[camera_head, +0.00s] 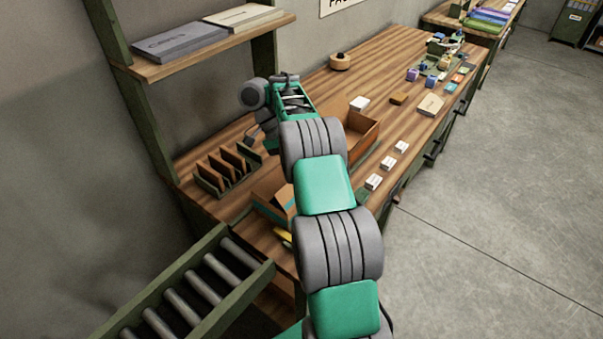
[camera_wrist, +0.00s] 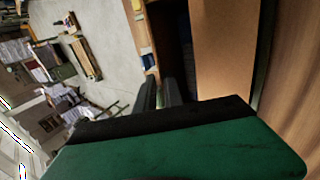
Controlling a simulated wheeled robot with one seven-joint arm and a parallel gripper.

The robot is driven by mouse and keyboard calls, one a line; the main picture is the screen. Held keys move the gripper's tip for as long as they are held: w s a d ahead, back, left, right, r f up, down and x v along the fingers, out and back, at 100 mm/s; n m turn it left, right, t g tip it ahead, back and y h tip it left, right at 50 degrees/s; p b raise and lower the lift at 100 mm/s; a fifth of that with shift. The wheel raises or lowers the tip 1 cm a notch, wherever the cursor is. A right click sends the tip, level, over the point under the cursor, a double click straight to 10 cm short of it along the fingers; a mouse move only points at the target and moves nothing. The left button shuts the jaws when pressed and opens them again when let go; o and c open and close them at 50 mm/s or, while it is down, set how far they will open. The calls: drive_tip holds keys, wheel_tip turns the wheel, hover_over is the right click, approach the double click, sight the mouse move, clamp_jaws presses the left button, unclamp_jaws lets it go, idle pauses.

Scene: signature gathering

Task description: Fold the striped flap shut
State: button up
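An open brown box (camera_head: 368,138) stands on the wooden bench, partly hidden behind my arm. A smaller brown carton (camera_head: 268,207) with a teal stripe shows left of my arm, nearer the front; the arm covers part of it. I cannot tell for sure which panel is the striped flap. In the wrist view, a plain brown panel (camera_wrist: 222,50) stands right of my gripper (camera_wrist: 160,92), with a dark gap between them. My gripper's two dark fingers are close together with nothing seen between them. Its fingertips cannot be made out in the head view.
A slotted wooden rack (camera_head: 228,168) stands left on the bench. Several white blocks (camera_head: 374,182) line the front edge. A round wooden object (camera_head: 340,61) sits at the back. A roller conveyor (camera_head: 190,290) meets the bench at lower left. Small coloured items crowd the far end.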

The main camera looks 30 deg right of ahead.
drive_tip(key=shift+o, duration=1.3)
drive_tip(key=shift+r, duration=0.15)
wheel_tip(320, 180, up, 3)
drive_tip(key=shift+f+p, duration=0.1)
drive_tip(key=shift+p, duration=1.15)
drive_tip(key=s+a+r+b, duration=0.2)
drive_tip(key=s+a+r, duration=0.3)
drive_tip(key=s+r, duration=0.5)
drive_tip(key=s, duration=0.3)
drive_tip(key=shift+a, duration=0.15)
